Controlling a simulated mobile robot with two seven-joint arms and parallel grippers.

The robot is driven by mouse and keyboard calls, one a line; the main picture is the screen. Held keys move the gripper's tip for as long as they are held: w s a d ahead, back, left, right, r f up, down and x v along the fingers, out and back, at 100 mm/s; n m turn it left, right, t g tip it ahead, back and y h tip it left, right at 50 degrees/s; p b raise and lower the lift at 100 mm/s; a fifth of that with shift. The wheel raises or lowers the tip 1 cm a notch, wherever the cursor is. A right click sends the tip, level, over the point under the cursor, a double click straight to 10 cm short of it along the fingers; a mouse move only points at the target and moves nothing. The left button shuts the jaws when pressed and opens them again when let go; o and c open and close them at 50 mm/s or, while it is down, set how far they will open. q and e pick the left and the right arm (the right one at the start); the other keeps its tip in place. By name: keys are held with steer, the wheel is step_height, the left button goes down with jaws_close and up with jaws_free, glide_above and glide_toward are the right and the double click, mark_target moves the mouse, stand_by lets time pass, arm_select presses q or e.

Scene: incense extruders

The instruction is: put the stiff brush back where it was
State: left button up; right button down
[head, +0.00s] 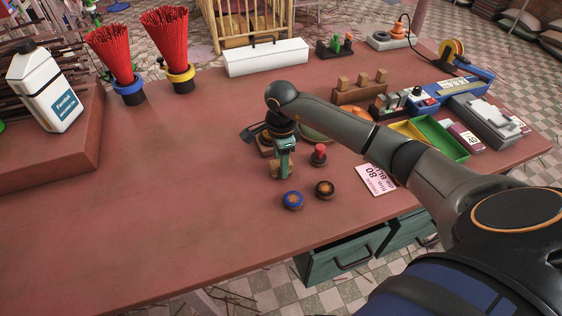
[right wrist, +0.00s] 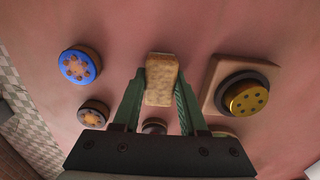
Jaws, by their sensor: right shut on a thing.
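My right gripper (head: 284,164) is low over the middle of the table, its green fingers pointing down. In the right wrist view my right gripper (right wrist: 160,98) is shut on a tan, speckled block (right wrist: 161,78), which appears to be the stiff brush. In the head view the fingers mostly hide it. Whether it touches the table is unclear. A blue-topped disc (head: 292,200) and a dark brown disc (head: 325,189) lie on the near side. A gold-faced disc (right wrist: 247,97) sits on a square wooden block (right wrist: 213,78). My left gripper is out of view.
A red-knobbed piece (head: 318,152) stands close right of the gripper. A price card (head: 376,179) and green tray (head: 440,138) lie farther right. A white bottle (head: 47,87) and red incense bundles (head: 110,54) stand left. The table's left middle (head: 150,210) is clear.

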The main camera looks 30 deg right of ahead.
steer(key=shift+f, duration=0.2)
steer(key=shift+c, duration=2.2)
jaws_free()
steer(key=shift+r, duration=0.1)
step_height(320, 180, up, 12)
steer(key=b, duration=0.1)
steer(key=shift+r, duration=0.15)
